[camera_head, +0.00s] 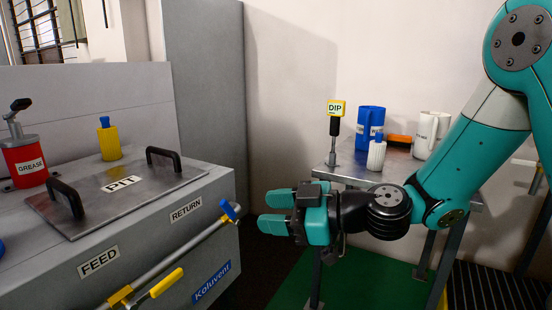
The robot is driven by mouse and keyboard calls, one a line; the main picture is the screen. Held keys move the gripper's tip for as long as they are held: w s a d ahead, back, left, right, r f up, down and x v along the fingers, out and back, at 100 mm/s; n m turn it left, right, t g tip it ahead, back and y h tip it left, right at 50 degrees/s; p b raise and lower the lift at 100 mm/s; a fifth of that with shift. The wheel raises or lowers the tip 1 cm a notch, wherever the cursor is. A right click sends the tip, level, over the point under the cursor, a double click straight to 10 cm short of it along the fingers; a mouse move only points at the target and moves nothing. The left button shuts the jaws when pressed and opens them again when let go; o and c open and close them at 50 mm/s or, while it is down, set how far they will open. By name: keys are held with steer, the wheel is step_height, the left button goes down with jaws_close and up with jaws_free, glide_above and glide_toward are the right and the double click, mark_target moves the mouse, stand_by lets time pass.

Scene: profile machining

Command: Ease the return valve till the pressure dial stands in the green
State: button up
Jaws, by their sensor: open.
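In the picture a small gap lies between the fingertips and the handle; I cannot tell the true distance. I see no pressure dial in this view.
The grey machine carries a PIT lid (118,195) with two black handles, a red GREASE can (25,163) and a yellow bottle (109,142). A yellow-handled valve (165,283) sits on the pipe near FEED. A table (350,172) with jugs and a DIP tag (336,108) stands behind my gripper.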

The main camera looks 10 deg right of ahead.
steer(key=s+a+r+m+g+h+p, duration=0.1)
steer(key=s+r+g+p, duration=0.3)
steer(key=s+r+p, duration=0.4)
steer(key=shift+s+r+g+h, duration=0.3)
steer(key=shift+r+h, duration=0.2)
steer(key=shift+h, duration=0.3)
